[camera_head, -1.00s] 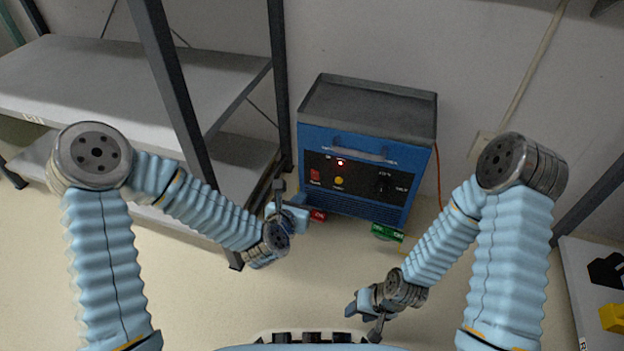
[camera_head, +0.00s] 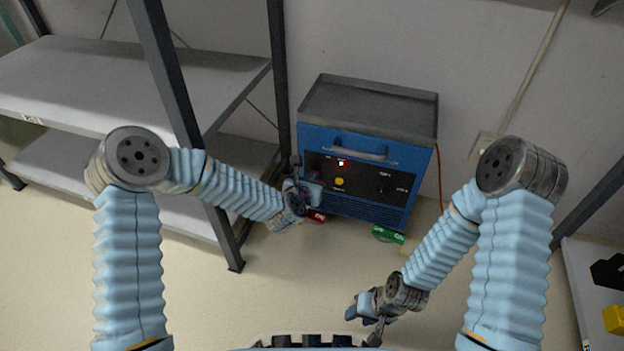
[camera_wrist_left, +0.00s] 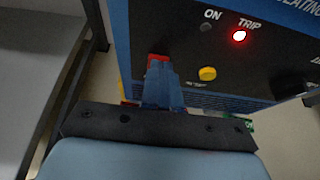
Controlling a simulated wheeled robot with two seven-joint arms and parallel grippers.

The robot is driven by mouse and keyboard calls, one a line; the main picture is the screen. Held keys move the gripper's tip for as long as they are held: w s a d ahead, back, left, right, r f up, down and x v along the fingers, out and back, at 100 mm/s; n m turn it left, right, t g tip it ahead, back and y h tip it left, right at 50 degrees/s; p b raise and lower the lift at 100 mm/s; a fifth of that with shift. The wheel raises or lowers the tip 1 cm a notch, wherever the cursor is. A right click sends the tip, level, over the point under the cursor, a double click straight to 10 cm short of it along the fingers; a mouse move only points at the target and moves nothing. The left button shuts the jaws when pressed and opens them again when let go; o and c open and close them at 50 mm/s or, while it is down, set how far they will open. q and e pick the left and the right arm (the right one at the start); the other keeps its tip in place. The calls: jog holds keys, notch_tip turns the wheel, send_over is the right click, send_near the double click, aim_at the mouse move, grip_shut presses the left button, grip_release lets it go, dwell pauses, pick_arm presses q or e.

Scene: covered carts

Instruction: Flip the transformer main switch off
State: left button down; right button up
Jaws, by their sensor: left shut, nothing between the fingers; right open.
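The transformer is a blue box (camera_head: 395,207) with a black front panel, standing on the floor against the wall. Its red main switch (camera_wrist_left: 158,60) shows only as a sliver in the left wrist view, behind my fingers; in the head view my gripper hides it. A red lamp labelled TRIP (camera_wrist_left: 239,36) is lit; the ON lamp (camera_wrist_left: 206,27) is dark. My left gripper (camera_head: 298,178) is shut and empty, with its fingertips (camera_wrist_left: 160,72) at the switch; I cannot tell whether they touch. My right gripper (camera_head: 366,322) is open and empty, low in front of the box.
A yellow button (camera_head: 340,184) and a black knob (camera_head: 381,188) sit on the panel. A red clamp (camera_head: 316,216) and a green clamp (camera_head: 387,234) lie near the box's base. A grey shelf rack (camera_head: 235,225) stands close on the left.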

jog(key=shift+r+p, duration=0.35)
jog(key=shift+r, duration=0.25)
dwell(0.3)
